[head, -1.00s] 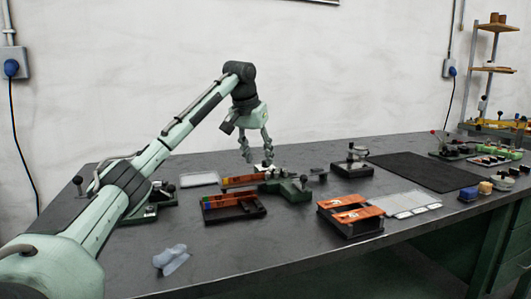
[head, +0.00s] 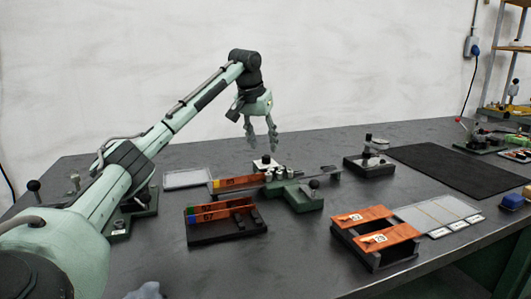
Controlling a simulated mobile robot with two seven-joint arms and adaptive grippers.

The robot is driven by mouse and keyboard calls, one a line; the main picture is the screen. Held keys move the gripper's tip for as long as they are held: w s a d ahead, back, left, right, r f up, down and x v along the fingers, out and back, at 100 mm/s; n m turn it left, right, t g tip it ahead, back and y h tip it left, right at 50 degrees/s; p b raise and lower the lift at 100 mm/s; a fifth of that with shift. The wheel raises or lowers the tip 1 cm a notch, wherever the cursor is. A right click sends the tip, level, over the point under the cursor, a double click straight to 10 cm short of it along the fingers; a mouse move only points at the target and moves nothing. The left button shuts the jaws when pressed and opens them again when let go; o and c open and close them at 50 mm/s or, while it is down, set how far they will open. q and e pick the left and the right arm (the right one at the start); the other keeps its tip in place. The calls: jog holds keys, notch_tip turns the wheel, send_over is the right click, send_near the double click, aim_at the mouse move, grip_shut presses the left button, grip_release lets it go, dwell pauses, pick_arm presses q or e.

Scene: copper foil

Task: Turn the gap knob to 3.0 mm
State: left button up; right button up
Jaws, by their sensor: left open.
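My left gripper (head: 263,146) is open and points down, with its fingertips just above a small white plate (head: 258,166) carrying a dark knob (head: 266,159). I cannot tell whether the fingers straddle this knob or stop above it. The plate stands at the back of a green fixture (head: 296,196) with a long dark rail. A black ball handle (head: 314,184) sits at the fixture's right front. No scale or gap reading is legible, and I cannot be sure which knob is the gap knob. My right gripper is not in view.
A dark tray with coloured-ended orange strips (head: 230,229) lies in front of the fixture. A rack with orange pieces (head: 375,250) stands at the right front. A black mat (head: 457,170) and a dark block with a post (head: 369,163) lie farther right. A pale tray (head: 187,179) lies behind left.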

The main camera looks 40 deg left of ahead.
aim_at(266, 156)
pick_arm(q)
jog(key=x, duration=0.4)
jog(key=shift+w+f, duration=0.1)
jog(key=shift+f, duration=0.3)
jog(key=shift+c, duration=0.3)
grip_shut()
